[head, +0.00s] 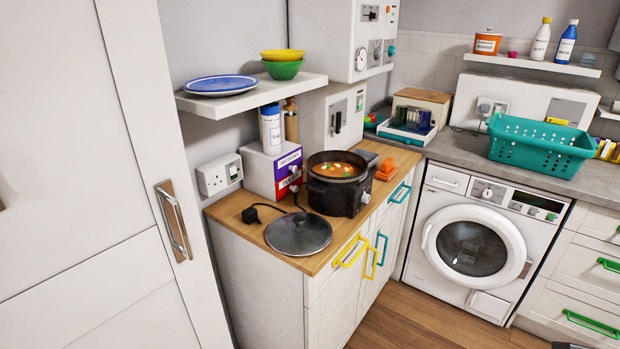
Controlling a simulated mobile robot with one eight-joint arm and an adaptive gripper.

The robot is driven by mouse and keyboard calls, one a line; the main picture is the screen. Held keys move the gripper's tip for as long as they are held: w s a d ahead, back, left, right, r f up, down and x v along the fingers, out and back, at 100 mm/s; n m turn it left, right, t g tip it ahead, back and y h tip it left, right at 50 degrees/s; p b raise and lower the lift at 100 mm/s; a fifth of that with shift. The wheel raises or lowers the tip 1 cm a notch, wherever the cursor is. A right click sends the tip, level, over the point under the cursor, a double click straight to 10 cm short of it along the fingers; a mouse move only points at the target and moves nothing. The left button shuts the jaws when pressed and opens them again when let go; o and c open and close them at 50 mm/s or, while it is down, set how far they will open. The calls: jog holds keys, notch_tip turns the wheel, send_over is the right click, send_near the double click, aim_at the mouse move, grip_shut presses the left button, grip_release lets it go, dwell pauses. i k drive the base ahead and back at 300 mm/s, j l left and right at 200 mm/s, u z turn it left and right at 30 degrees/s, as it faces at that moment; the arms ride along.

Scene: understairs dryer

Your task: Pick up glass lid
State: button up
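The glass lid (298,234) is round, dark and see-through, with a small knob on top. It lies on the wooden counter (240,206) near its front left corner, in the head view. A dark slow cooker (337,195) stands uncovered just behind and to the right of the lid, with orange stew and pale pieces in it. The lid and the cooker look close together; I cannot tell if they touch.
A black plug and cable (252,213) lie behind the lid. A shelf (252,98) with plates and bowls overhangs the counter's back. Orange blocks (386,169) lie right of the cooker. A tall white door (95,180) stands at left.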

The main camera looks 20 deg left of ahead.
aim_at(293, 234)
jog(key=u, duration=0.9)
